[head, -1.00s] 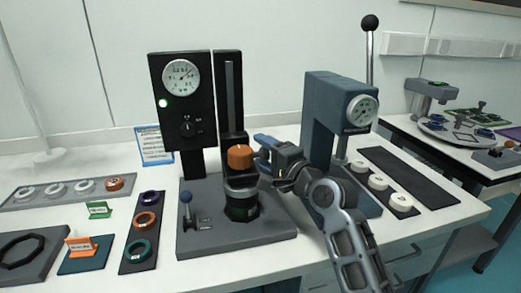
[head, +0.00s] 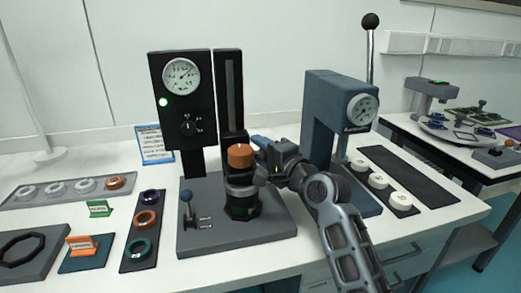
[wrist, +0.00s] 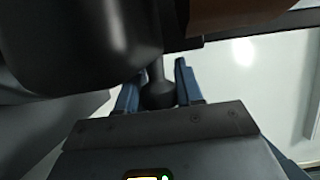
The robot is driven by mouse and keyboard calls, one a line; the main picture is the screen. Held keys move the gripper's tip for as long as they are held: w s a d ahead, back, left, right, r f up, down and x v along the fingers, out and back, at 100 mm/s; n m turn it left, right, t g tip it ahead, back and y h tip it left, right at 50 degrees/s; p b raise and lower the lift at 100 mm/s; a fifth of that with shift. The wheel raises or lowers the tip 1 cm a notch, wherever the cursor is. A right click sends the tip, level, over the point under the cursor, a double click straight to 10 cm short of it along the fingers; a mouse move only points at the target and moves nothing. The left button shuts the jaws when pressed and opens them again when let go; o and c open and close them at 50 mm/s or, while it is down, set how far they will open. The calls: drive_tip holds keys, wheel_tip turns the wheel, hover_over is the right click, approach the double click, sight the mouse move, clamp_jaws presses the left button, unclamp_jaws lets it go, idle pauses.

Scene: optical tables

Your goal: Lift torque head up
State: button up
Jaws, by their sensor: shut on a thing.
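The torque head (head: 240,181) is a dark cylinder with an orange cap (head: 239,157), on the black column of the tester (head: 228,95). It sits low, just above a black fixture (head: 243,208) on the grey base; I cannot tell whether they touch. My gripper (head: 262,150) is at the head's right side. In the wrist view my gripper (wrist: 160,72) has its blue fingers on both sides of a dark ball-ended handle (wrist: 158,95), shut on it. The dark head body (wrist: 80,40) and orange cap (wrist: 235,14) fill the top of that view.
A round gauge (head: 181,76) and green light are left of the column. A small lever (head: 187,205) stands on the base. Coloured rings (head: 146,221) lie at left.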

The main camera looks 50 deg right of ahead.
clamp_jaws()
wheel_tip(320, 180, up, 8)
drive_tip(key=p, duration=0.8)
drive_tip(key=o, duration=1)
unclamp_jaws()
drive_tip(key=shift+s, duration=0.1)
drive_tip(key=b+v, duration=0.1)
drive_tip(key=v, duration=0.6)
drive_tip(key=shift+s, duration=0.35)
